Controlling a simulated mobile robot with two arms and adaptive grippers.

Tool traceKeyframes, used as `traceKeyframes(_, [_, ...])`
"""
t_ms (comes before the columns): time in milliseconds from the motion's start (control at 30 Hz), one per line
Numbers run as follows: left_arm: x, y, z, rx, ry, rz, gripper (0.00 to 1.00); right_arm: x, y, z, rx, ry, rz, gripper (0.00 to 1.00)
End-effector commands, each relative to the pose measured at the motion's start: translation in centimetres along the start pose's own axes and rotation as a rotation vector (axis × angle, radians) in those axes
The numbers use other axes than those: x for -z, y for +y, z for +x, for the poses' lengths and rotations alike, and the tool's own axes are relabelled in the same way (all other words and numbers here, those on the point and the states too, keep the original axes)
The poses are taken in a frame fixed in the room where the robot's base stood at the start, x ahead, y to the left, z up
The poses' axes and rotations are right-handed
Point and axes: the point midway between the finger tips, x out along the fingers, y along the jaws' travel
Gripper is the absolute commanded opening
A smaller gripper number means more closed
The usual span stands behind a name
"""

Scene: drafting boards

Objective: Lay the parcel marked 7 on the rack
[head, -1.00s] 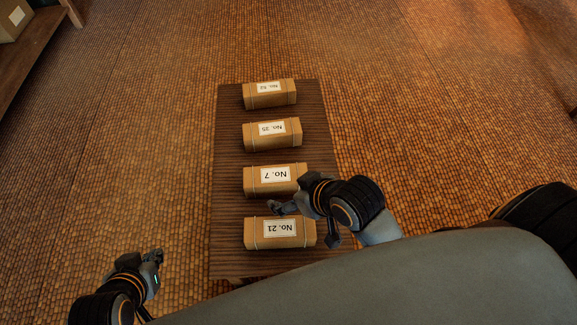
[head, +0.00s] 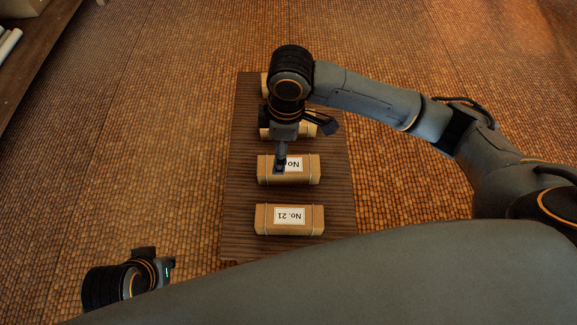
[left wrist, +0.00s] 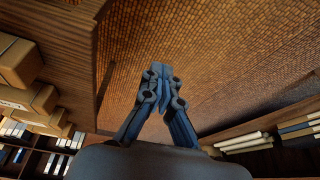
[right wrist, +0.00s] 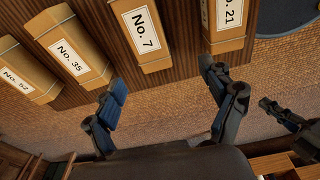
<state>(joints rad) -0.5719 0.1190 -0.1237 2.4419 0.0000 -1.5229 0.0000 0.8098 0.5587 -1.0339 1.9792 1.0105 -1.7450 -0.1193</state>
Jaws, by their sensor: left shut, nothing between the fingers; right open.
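The parcel marked No. 7 (head: 304,172) is a brown box with a white label, lying on a dark wooden board (head: 240,215) in the head view. My right gripper (head: 281,165) is above it and covers part of its label. In the right wrist view the No. 7 parcel (right wrist: 144,38) shows ahead of my open, empty right gripper (right wrist: 160,76), apart from the fingers. My left gripper (head: 170,268) is left of the board, shut and empty; its closed fingers show in the left wrist view (left wrist: 163,85). I cannot tell which thing is the rack.
The No. 21 parcel (head: 290,229) lies nearer. The No. 35 (right wrist: 76,50) and No. 52 (right wrist: 20,77) parcels lie beyond, mostly hidden by my right arm in the head view. A wooden shelf (head: 38,58) with white rolls (head: 9,42) stands upper left. Floor between is clear.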

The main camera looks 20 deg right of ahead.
Motion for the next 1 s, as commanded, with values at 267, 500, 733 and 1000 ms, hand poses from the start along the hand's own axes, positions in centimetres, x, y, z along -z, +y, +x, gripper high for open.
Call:
traceKeyframes(267, [-0.7,-0.1,-0.2,0.002,-0.032,-0.001,0.0,-2.5,2.0,-1.7,0.009,-0.115,-0.011,0.83])
traceKeyframes(500, [-1.2,-0.1,0.1,0.002,-0.028,-0.001,0.0,-3.1,1.9,2.5,0.012,-0.118,-0.01,0.83])
traceKeyframes(733, [0.8,0.2,1.2,-0.002,0.068,0.002,0.0,-3.4,1.9,6.0,0.01,-0.115,-0.011,0.83])
traceKeyframes(1000, [2.9,0.4,1.4,-0.007,0.161,0.005,0.0,-3.5,1.9,7.1,0.009,-0.114,-0.011,0.83])
